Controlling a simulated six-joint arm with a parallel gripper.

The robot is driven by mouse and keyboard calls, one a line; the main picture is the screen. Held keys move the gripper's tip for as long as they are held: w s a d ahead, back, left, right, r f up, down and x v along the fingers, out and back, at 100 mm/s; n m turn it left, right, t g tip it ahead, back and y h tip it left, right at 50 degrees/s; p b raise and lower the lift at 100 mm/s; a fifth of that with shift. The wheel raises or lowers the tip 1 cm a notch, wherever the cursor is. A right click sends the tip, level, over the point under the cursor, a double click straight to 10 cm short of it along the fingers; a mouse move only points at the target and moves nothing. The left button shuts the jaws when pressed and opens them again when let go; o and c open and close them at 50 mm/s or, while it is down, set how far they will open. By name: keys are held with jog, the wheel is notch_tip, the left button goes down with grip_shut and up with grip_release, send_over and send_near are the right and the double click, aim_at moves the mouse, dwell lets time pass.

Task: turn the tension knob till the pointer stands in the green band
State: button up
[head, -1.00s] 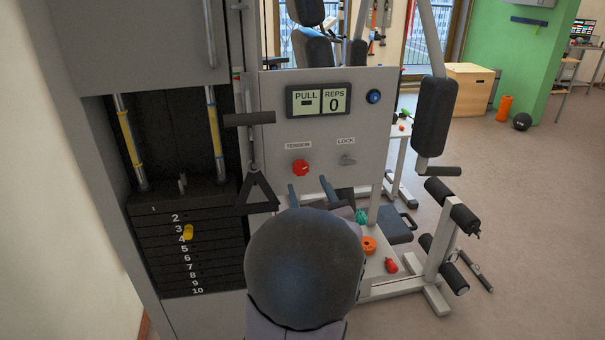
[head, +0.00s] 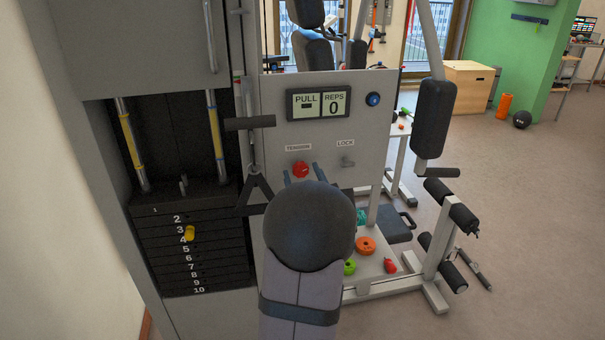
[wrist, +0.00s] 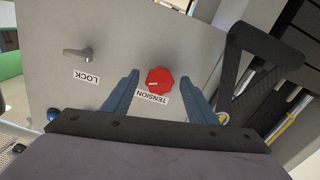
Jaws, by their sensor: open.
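The red tension knob (head: 300,169) sits on the grey panel under the TENSION label (head: 298,148). It also shows in the wrist view (wrist: 159,81), with a short white mark on its face. My gripper (head: 302,176) is open and empty, its two blue-grey fingers pointing at the panel. In the wrist view the knob appears between the fingertips (wrist: 161,76), with gaps on both sides. I cannot tell how far the tips are from the panel. A narrow upright strip with a little red (head: 238,82) runs along the panel's left edge; its pointer and green band are too small to make out.
The LOCK lever (head: 347,162) is right of the knob. A black triangular handle (head: 258,193) hangs close on the left. The display (head: 318,102) and a blue button (head: 373,99) are above. A weight stack (head: 190,235) stands left; loose coloured items lie on the low shelf.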

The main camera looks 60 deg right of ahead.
jog(key=c, duration=1.1)
